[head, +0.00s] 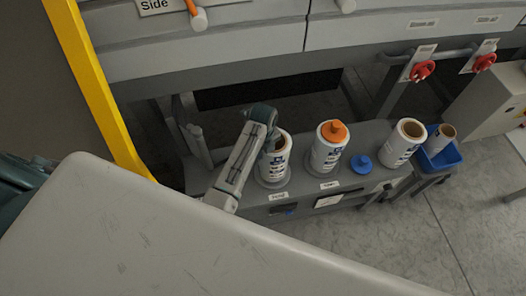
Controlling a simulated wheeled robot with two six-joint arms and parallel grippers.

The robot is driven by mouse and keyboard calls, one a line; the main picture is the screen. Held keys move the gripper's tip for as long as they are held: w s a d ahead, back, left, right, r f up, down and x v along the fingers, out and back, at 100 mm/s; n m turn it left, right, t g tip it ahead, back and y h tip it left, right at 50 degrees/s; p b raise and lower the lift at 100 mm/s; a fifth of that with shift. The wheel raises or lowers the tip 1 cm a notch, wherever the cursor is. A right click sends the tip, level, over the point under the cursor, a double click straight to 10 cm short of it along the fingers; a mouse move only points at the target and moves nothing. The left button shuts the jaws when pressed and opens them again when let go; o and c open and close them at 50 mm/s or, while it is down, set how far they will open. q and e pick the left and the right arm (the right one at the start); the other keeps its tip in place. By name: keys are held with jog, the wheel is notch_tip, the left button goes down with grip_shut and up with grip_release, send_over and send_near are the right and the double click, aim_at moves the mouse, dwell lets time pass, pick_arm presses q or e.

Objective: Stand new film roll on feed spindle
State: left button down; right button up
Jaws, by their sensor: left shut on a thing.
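My left gripper (271,143) is shut on the upper rim of a white film roll (274,168) with a brown core. This roll is upright over a round grey base at the left of the low grey bench. I cannot tell whether it rests fully on the base, and any spindle inside is hidden. A second white roll (326,157) stands upright to its right, topped by an orange cap (334,131). A third white roll (397,150) with an open brown core stands near the bench's right end. My right gripper is not in view.
A blue cap (361,164) lies on the bench (239,197) between the second and third rolls. A blue bin (438,158) holding a brown-cored tube (441,139) is at the right. A yellow post (96,88) rises at the left. The machine front with red knobs (423,71) is behind.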

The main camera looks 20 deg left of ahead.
pick_arm(q)
jog(key=shift+f, duration=0.75)
jog(key=c, duration=1.3)
grip_release()
jog(key=shift+r, duration=0.45)
notch_tip(320, 180, up, 10)
jog(key=b, duration=0.3)
jog(key=shift+r, duration=0.65)
